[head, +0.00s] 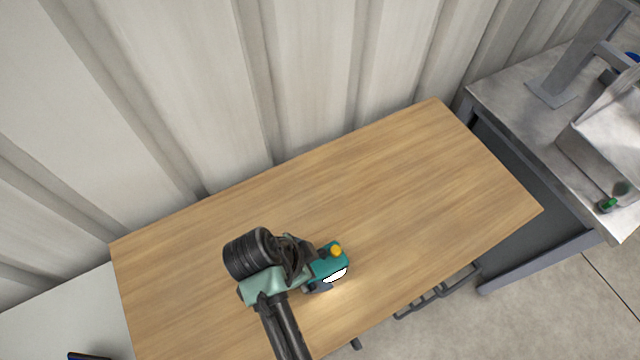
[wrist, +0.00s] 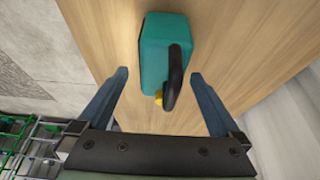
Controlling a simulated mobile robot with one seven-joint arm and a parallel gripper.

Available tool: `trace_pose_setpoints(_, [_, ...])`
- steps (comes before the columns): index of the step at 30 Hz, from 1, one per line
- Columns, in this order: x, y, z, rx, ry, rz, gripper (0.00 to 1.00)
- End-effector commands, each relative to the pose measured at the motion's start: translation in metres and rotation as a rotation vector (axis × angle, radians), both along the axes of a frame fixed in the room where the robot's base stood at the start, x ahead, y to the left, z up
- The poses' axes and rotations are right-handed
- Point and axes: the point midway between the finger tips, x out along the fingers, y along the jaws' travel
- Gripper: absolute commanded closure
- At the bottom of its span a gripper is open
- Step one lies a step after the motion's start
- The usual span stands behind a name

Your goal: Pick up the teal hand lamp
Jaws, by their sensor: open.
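The teal hand lamp (head: 326,262) lies on the wooden table near its front edge, with a yellow knob on top and a bright white lens facing the front. In the wrist view the lamp (wrist: 154,55) shows its teal body, a black handle on the right and the yellow knob at the near end. My gripper (wrist: 160,80) is open, with one finger to the left and one to the right of the lamp's near end. No contact shows. In the head view my gripper (head: 311,285) is at the lamp's left side, partly hidden by my arm.
The wooden table (head: 400,170) is otherwise clear. A corrugated wall (head: 180,100) rises behind it. A grey metal workbench (head: 520,110) with equipment stands at the right. A white surface (head: 60,320) adjoins at the left. Wire baskets (wrist: 40,140) show at the lower left of the wrist view.

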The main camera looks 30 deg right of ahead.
Motion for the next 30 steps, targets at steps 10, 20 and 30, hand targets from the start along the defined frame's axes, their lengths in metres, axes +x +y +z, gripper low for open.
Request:
trace_pose_setpoints(10, [0.003, -0.014, -0.037, 0.001, 0.002, 0.0, 0.0])
trace_pose_setpoints(20, [0.003, -0.017, -0.046, 0.001, -0.001, 0.0, 0.0])
trace_pose_setpoints(30, [0.003, -0.017, -0.045, 0.001, -0.001, 0.001, 0.54])
